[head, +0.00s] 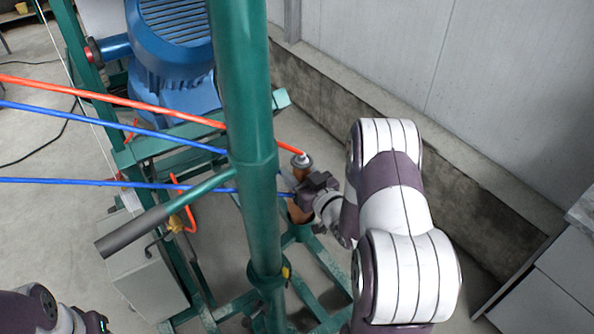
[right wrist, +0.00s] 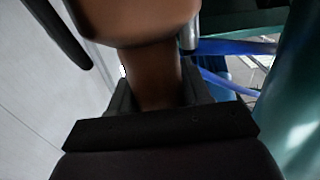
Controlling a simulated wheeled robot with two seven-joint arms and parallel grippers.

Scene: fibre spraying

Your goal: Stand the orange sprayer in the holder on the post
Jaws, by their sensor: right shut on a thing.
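The orange sprayer (head: 303,170) is in my right gripper (head: 312,188), just right of the green post (head: 252,150) in the head view. An orange hose meets its pale top end. In the right wrist view the sprayer's brownish-orange handle (right wrist: 155,75) is between the dark fingers of the right gripper (right wrist: 157,95), which is shut on it. The post also shows at the right edge of that view (right wrist: 298,100). I cannot make out the holder clearly. Part of my left gripper (head: 95,322) shows at the bottom left; its fingers are cut off.
An orange hose (head: 130,100) and two blue hoses (head: 110,120) run from the left toward the post. A blue motor (head: 172,45) stands behind it on a green frame. A grey wall (head: 490,70) with a concrete base and a grey cabinet (head: 550,290) are at right.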

